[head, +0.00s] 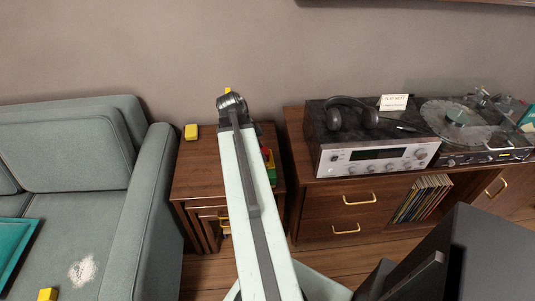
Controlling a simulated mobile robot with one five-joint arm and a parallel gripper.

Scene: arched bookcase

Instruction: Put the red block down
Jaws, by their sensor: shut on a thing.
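A small red thing (266,154), which may be the red block, shows just right of my arm, at the right side of the wooden side table (197,165). A green piece (272,177) is right by it, with a bit of yellow between. My arm covers part of this group, so I cannot tell whether the red thing is held or rests on something. My gripper is hidden behind my raised arm, which crosses the middle of the head view.
A yellow block (191,132) sits at the table's back left; another (47,294) is on the green sofa (75,150). A wooden cabinet (325,203) on the right bears a receiver (375,158), headphones (351,112) and a turntable (462,125). A dark box (480,255) stands front right.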

